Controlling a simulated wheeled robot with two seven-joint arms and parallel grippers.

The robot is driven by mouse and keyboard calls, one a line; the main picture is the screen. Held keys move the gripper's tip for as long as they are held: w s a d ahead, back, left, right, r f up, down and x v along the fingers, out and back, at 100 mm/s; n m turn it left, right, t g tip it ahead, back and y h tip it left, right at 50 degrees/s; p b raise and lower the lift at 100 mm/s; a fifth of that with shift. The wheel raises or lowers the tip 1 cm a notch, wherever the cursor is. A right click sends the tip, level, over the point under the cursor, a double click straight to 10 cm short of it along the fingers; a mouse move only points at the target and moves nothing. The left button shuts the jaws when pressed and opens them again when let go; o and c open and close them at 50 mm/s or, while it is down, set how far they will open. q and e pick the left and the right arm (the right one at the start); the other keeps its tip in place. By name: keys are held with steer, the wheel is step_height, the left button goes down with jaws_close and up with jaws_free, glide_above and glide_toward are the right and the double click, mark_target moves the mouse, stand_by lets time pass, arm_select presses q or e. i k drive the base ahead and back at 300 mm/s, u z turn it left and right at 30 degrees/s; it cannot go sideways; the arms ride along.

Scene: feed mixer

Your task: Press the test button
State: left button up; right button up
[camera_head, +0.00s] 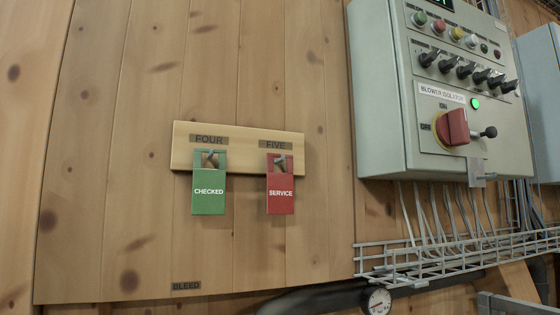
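A grey control panel (375,100) is mounted on the wooden wall at the upper right. Its top row holds a green button (420,17), a red button (439,26), a yellow button (457,33) and a white button (471,40), with smaller round parts to their right. The small labels above them are too small to read, so I cannot tell which one is the test button. Neither of my grippers shows in the head view.
Below the buttons are several black selector knobs (464,70), a lit green lamp (475,103) and a red blower isolator handle (453,127). A green "CHECKED" tag (209,192) and red "SERVICE" tag (280,194) hang left. A wire tray (440,258) and gauge (379,301) sit below.

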mark_target(472, 40)
steer(key=u, duration=1.45)
steer(key=i, duration=0.25)
steer(key=z, duration=2.75)
